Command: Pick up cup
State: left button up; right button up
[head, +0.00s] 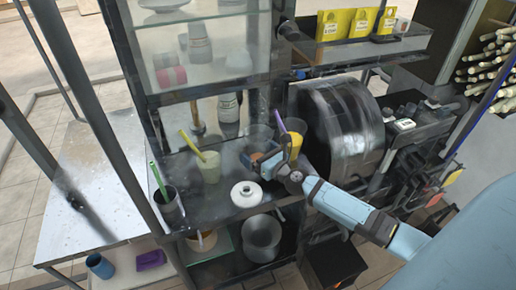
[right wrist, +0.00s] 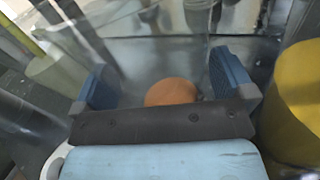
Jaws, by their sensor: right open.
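My right gripper (head: 262,158) is at the shelf counter, left of a yellow cup (head: 293,144) with a purple straw. In the right wrist view its two blue fingers (right wrist: 160,82) stand apart, open. A rounded orange-brown thing (right wrist: 172,92) shows between them, with clear, glass-like walls around and beyond it; whether the fingers touch these I cannot tell. A clear cup (head: 260,133) stands just behind the gripper in the head view. A pale green cup (head: 210,168) with a yellow straw stands to the left, and a dark cup (head: 170,207) with a green straw further left. My left gripper does not show.
A white round lidded piece (head: 246,194) lies on the counter in front of the gripper. A large dark drum (head: 340,120) stands close on the right. Glass shelves (head: 200,80) rise behind. A metal table (head: 85,190) is at the left.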

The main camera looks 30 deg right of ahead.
aim_at(250, 137)
jog(key=shift+w, duration=0.1)
jog(key=c, duration=1)
jog(key=shift+o, duration=0.2)
jog(key=shift+r, duration=0.2)
notch_tip(250, 137, up, 3)
jog(key=p, duration=0.2)
jog(key=shift+p, duration=0.4)
jog(key=shift+r+p, duration=0.3)
jog(key=shift+r, duration=0.1)
jog(key=s+b, duration=0.1)
jog(key=s, duration=0.3)
jog(key=s+d+b, duration=0.1)
jog(key=s, duration=0.4)
jog(key=s+d+f+b, duration=0.1)
jog(key=s+b, duration=0.1)
jog(key=s, duration=0.3)
jog(key=shift+d, duration=0.1)
jog(key=shift+s+d+r+b, duration=0.15)
jog(key=shift+s+b, duration=0.3)
jog(key=shift+s, duration=0.5)
jog(key=shift+s+d+b, duration=0.15)
jog(key=shift+s+b, duration=0.25)
jog(key=shift+s, duration=0.5)
